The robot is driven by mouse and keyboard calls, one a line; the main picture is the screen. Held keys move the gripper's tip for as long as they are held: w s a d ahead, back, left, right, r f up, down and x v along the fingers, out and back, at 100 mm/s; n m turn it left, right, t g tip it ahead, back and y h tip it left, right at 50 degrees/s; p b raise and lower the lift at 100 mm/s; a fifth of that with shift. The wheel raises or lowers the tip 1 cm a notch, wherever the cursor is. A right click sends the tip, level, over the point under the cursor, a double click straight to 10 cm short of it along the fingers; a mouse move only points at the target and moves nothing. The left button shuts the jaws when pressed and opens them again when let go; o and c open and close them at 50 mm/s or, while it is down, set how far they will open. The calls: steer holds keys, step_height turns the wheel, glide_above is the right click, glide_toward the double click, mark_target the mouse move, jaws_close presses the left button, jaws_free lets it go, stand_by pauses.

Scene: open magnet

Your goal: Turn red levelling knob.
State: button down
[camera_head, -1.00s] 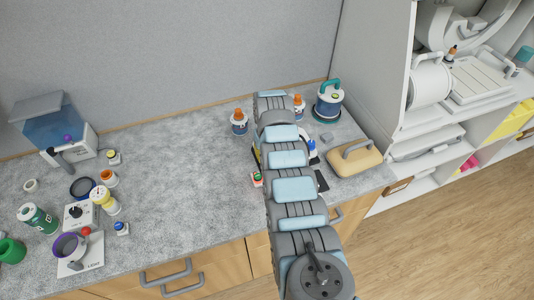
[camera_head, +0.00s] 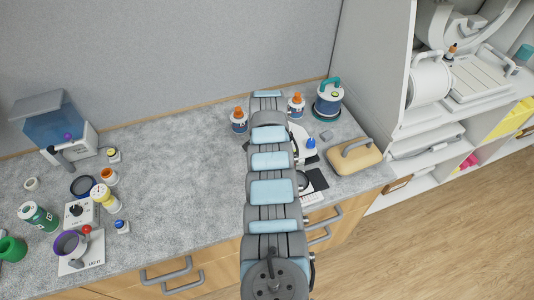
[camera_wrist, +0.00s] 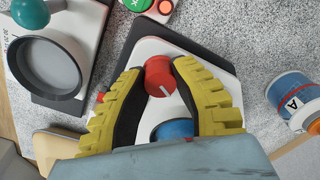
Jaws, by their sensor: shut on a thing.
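A red knob (camera_wrist: 158,82) with a white pointer line sits on a white plate (camera_wrist: 147,48) with a dark edge in the wrist view. My gripper (camera_wrist: 160,70) has its yellow-padded fingers on either side of the knob and is shut on it. A blue round part (camera_wrist: 176,130) shows between the fingers, nearer my palm, partly hidden. In the head view my arm hides the gripper and the red knob. The white device (camera_head: 299,133) with a blue knob (camera_head: 310,143) shows just right of my arm.
A grey cup on a plate with a teal-knobbed lever (camera_wrist: 30,14) lies left in the wrist view; a blue-white bottle (camera_wrist: 295,92) lies right. In the head view, a tan handled block (camera_head: 354,158) and a blue canister (camera_head: 328,102) stand right. The counter's middle is clear.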

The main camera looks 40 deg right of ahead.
steer(key=shift+a+m, duration=0.1)
steer(key=shift+m, duration=0.3)
steer(key=c, duration=0.8)
jaws_free()
steer(key=shift+f, duration=0.1)
step_height(320, 180, up, 12)
steer(key=shift+s+a+r, duration=0.1)
steer(key=shift+s, duration=0.05)
